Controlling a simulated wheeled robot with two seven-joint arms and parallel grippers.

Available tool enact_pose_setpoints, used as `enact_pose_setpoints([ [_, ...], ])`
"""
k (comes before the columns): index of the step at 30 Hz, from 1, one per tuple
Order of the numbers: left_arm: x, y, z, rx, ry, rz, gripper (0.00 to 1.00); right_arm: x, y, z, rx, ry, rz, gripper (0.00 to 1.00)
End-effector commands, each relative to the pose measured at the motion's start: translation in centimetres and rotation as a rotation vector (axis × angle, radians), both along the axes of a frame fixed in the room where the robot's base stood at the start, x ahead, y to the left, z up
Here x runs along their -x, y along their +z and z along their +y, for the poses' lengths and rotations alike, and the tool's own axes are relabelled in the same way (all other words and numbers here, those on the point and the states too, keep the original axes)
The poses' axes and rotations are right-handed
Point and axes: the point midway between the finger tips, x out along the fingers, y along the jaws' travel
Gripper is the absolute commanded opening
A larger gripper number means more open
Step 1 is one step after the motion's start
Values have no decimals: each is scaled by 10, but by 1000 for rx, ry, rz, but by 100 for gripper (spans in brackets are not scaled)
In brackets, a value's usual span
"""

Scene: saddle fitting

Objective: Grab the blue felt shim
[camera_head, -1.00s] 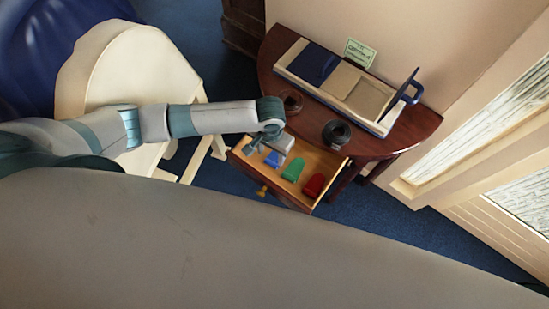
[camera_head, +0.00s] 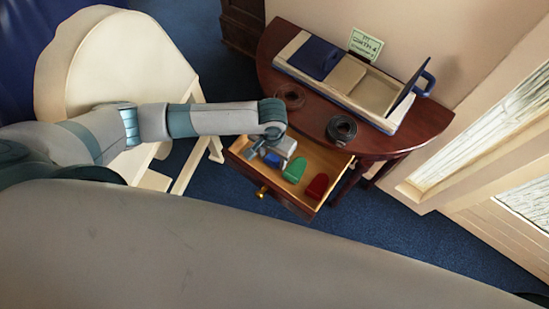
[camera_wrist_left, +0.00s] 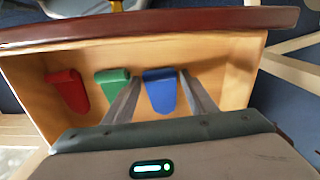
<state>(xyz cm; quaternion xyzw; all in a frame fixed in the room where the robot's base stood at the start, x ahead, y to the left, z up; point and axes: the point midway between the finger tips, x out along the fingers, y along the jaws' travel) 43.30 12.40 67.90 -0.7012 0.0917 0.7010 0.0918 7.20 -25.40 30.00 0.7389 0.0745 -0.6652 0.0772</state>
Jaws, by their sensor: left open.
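The blue felt shim (camera_head: 272,159) lies in the open drawer at its left end, partly hidden by my left gripper (camera_head: 263,151) in the head view. In the left wrist view the blue shim (camera_wrist_left: 160,92) shows between the two spread fingers of my left gripper (camera_wrist_left: 157,80). The fingers are open, one on each side of it, with visible gaps; contact cannot be seen. A green shim (camera_head: 294,171) and a red shim (camera_head: 317,186) lie to its right in the head view. My right gripper is not in view.
The wooden drawer (camera_head: 262,178) juts from a dark half-round table (camera_head: 376,145). A cream chair (camera_head: 105,65) stands at left.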

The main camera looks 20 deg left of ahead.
Motion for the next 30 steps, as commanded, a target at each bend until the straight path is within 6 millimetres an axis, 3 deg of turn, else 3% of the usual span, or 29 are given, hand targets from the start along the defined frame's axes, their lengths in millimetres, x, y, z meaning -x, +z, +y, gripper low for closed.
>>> enact_pose_setpoints([
  [10,0,0,0,0,0,0,51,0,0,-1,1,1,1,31],
  [11,0,0,0,0,0,0,49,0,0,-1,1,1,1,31],
  [15,0,0,0,0,0,0,21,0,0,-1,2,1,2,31],
  [30,0,6,0,0,0,0,21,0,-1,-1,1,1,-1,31],
])
